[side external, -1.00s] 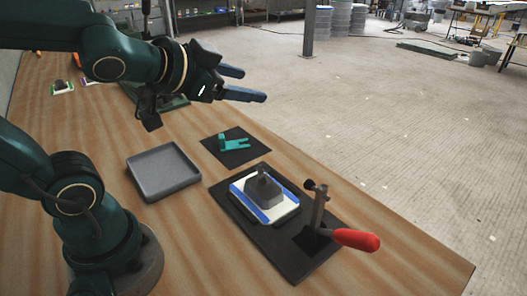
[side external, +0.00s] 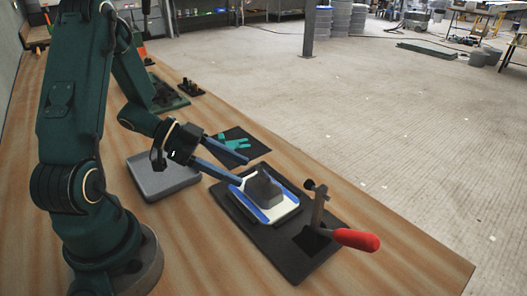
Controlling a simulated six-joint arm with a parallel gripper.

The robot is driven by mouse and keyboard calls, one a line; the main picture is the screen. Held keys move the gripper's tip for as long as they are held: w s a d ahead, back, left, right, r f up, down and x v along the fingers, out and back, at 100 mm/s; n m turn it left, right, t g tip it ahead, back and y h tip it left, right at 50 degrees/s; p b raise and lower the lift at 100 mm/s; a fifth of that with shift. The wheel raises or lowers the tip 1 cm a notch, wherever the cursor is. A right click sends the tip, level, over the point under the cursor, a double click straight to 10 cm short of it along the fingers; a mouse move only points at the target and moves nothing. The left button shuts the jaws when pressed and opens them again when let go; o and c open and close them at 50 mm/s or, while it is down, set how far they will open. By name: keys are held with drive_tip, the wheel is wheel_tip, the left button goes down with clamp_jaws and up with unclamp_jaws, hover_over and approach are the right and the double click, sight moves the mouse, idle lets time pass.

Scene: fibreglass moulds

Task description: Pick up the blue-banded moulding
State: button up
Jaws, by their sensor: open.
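The blue-banded moulding (side external: 283,212) is a white, flat-rimmed piece with blue bands along its edges. A dark grey block (side external: 263,190) stands up in its middle. It sits on a black fixture plate (side external: 262,240) beside a clamp with a red handle (side external: 355,239). My gripper (side external: 245,171) is open, its two long blue fingers pointing right and slightly down. The fingertips are just to the upper left of the moulding. The nearer finger overlaps its left corner in the picture; I cannot tell whether they touch. Nothing is between the fingers.
A grey tray (side external: 152,184) lies left of the fixture, partly behind my gripper. A dark mat (side external: 257,147) with a teal glove (side external: 233,142) lies just beyond the fingers. The clamp post (side external: 316,210) rises right of the moulding. The front right of the wooden table (side external: 400,275) is clear.

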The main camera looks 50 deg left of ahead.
sight(254, 185)
drive_tip(key=shift+x, duration=2.5)
drive_tip(key=shift+w+a, duration=0.1)
clamp_jaws()
